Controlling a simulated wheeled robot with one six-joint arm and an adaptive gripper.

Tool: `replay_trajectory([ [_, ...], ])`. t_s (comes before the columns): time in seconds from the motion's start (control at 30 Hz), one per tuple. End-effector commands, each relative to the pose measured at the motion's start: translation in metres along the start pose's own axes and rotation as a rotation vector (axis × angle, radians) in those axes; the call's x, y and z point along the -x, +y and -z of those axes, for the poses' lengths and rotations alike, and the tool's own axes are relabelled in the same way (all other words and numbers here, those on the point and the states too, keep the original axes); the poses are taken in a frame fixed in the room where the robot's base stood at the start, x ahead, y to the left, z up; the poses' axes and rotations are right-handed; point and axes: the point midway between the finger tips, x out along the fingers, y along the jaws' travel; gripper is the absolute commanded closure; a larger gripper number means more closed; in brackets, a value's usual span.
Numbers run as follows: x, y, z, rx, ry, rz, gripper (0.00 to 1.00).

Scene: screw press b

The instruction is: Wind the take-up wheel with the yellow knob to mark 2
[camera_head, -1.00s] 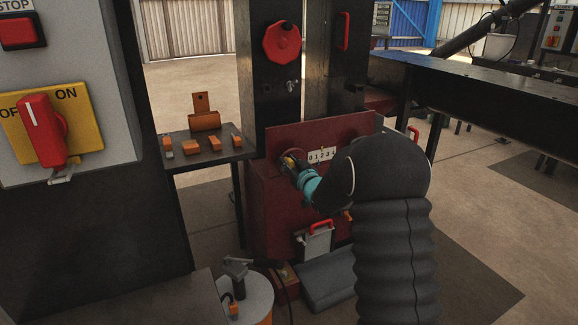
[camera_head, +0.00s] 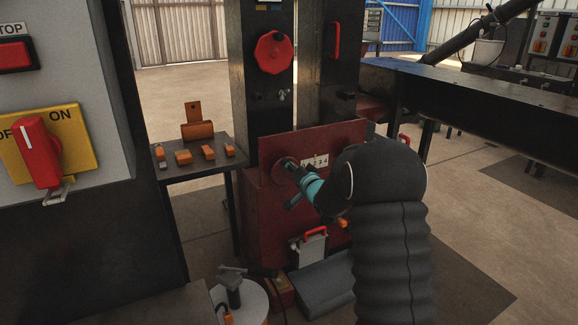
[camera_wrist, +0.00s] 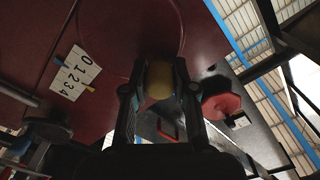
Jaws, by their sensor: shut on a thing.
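The take-up wheel (camera_head: 279,172) is a dark red disc on the red panel of the press, partly hidden by my gripper in the head view. Its rim also shows in the wrist view (camera_wrist: 128,40). My gripper (camera_head: 291,167) is at the wheel. In the wrist view my gripper (camera_wrist: 159,82) is shut on the yellow knob (camera_wrist: 160,80), which sits between the two fingers. The white mark plate (camera_wrist: 75,73) reads 0 to 4, with small orange and blue marks at its edges.
A red handwheel (camera_head: 273,52) is on the black column above. A small table (camera_head: 205,165) with orange parts stands left of the press. A grey cabinet with a red and yellow switch (camera_head: 45,150) is at the left. A black beam (camera_head: 480,95) runs at the right.

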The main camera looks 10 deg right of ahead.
Motion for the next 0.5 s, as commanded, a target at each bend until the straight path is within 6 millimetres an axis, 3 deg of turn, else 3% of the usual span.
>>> replay_trajectory([
  [0.5, 0.0, 0.0023, 0.0034, -0.065, 0.003, 0.0, 1.0],
])
